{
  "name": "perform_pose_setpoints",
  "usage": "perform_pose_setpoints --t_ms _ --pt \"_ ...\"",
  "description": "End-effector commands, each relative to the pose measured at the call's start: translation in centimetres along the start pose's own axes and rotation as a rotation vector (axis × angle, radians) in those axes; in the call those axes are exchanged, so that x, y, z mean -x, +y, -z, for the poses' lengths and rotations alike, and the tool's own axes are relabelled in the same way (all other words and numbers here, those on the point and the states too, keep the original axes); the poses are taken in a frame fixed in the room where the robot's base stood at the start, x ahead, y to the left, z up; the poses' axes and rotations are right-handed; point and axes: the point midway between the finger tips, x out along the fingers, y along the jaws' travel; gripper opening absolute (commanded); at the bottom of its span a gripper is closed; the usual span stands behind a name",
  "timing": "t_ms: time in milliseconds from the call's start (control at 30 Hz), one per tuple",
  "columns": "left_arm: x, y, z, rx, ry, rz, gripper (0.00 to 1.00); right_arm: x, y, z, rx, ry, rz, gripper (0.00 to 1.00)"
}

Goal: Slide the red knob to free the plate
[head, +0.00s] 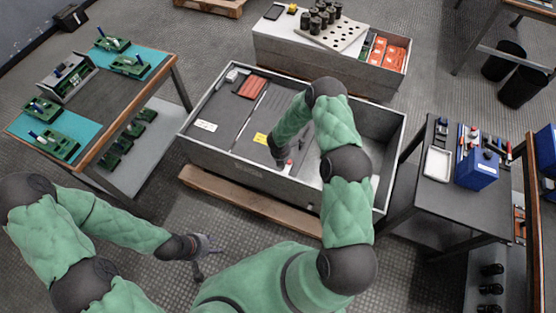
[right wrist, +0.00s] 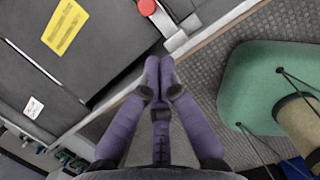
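The red knob (right wrist: 147,7) sits on a grey metal strip at the edge of the dark plate (right wrist: 110,65). The knob also shows small in the head view (head: 289,162), inside the large grey crate (head: 225,158). A yellow label lies on the plate. My right gripper (right wrist: 160,62) has its purple fingertips together, with nothing seen between them. It points toward the knob, and a gap shows between them in the wrist view. In the head view my right arm partly hides the plate. My left gripper (head: 206,256) is open and empty over the floor, in front of the crate.
A wooden beam (head: 250,203) lies along the crate's near side. A bench with green boards on teal mats (head: 77,131) stands left. A dark table (head: 455,194) with a white tray and blue box stands right. A grey cabinet (head: 285,62) with black cylinders stands behind.

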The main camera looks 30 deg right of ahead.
Motion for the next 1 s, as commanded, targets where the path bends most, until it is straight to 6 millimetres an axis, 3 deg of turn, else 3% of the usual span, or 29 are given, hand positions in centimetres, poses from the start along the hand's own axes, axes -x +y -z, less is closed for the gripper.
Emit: perform_pose_setpoints --t_ms 367,800,1000 --pt "-0.2 -0.1 0.0 0.0 -0.001 0.0 0.4 -0.4 0.0 0.1 -0.002 0.002 0.0 0.0" --pt "-2.5 -0.9 0.1 0.0 0.0 0.0 0.4 -7.2 0.0 0.2 -0.004 0.002 0.0 0.0" --pt "-3.1 -1.1 0.1 0.0 0.0 0.0 0.4 -9.4 0.0 0.1 -0.004 0.002 0.0 0.0"
